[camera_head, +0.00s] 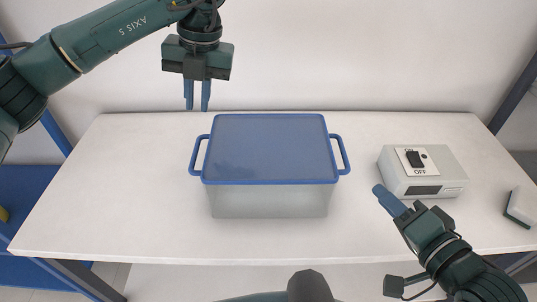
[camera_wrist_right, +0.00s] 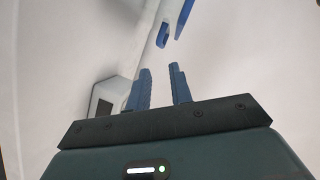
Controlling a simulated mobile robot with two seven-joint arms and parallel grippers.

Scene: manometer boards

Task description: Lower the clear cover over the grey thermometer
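I cannot make out a grey thermometer or an open clear cover in either view. A translucent box (camera_head: 268,202) with a shut blue-rimmed lid (camera_head: 268,150) stands mid-table; its contents are hidden. A light grey device (camera_head: 440,165) with a black switch and a dark window stands to its right, and partly shows in the right wrist view (camera_wrist_right: 105,92). My left gripper (camera_head: 197,106) is open and empty, above the table's back edge, left of the box. My right gripper (camera_head: 381,190) is open and empty (camera_wrist_right: 161,72), between the box and the grey device.
The box has blue side handles (camera_head: 343,154), one near my right gripper. A white block with a dark green edge (camera_head: 521,207) lies at the table's right. The white table (camera_head: 120,190) is clear on the left and along the front. A wall stands behind.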

